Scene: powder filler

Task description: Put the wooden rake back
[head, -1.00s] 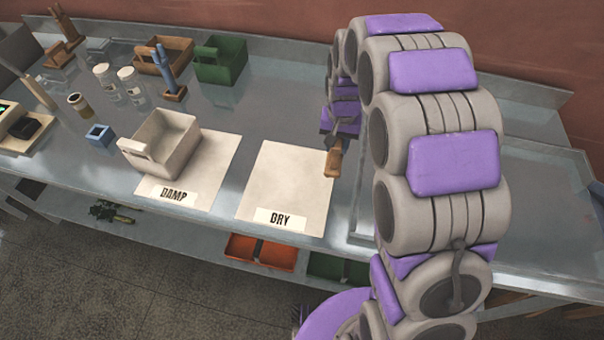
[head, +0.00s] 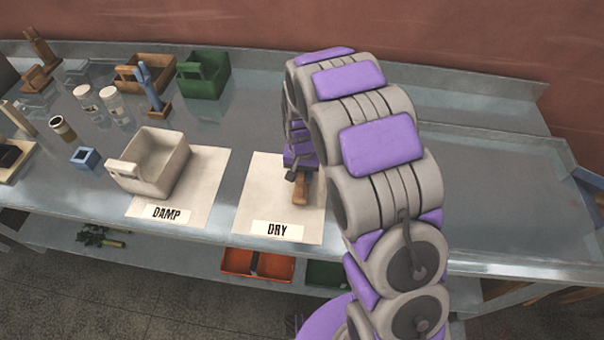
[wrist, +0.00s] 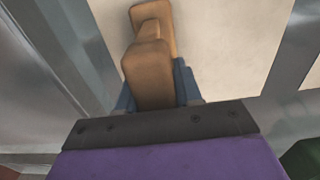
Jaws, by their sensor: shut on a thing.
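My gripper (head: 298,174) is shut on a brown wooden piece, which I take to be the wooden rake (head: 303,190). It hangs over the right part of the mat labelled DRY (head: 257,185); I cannot tell whether it touches the mat. In the wrist view, the rake (wrist: 150,62) sits between the blue fingers of my gripper (wrist: 158,92), with the pale mat (wrist: 225,45) behind it.
A cream open bin (head: 160,160) stands on the DAMP mat (head: 205,175). The bench right of my arm (head: 490,190) is clear.

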